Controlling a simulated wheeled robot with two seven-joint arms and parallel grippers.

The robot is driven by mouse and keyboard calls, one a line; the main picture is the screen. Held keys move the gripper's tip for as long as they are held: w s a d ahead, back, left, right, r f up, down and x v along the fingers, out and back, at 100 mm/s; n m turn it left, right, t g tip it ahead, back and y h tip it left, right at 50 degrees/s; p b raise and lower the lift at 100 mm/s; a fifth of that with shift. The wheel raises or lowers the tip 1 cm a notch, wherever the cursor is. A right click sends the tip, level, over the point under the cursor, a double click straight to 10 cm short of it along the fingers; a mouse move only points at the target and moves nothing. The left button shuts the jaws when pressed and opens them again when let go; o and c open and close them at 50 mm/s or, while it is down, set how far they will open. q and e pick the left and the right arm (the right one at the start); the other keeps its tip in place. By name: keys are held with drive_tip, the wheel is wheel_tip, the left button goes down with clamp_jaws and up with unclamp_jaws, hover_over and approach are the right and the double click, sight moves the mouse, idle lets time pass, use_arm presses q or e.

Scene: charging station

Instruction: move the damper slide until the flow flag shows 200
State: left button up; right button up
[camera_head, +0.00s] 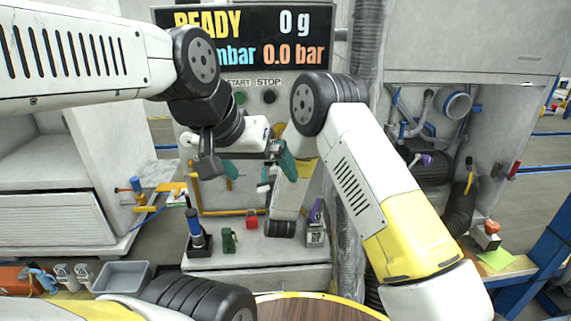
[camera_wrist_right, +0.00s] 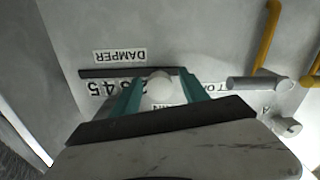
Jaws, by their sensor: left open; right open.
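In the right wrist view the DAMPER label (camera_wrist_right: 119,56) appears upside down above a dark slot (camera_wrist_right: 100,73) and a number scale (camera_wrist_right: 108,88). A round white knob (camera_wrist_right: 160,90) is at the slot, between the teal fingers of my open right gripper (camera_wrist_right: 158,84). I cannot tell whether the fingers touch it. Part of the scale is hidden behind the fingers and knob. My left gripper (camera_head: 260,166) is open in front of the station panel in the head view. My right arm and left gripper hide much of the panel there. I cannot make out a flow flag reading.
The display (camera_head: 250,38) shows READY, 0 g and 0.0 bar; its lower left is covered by my left arm. START and STOP buttons (camera_head: 269,96) sit below it.

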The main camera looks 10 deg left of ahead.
clamp_jaws()
idle(1.4)
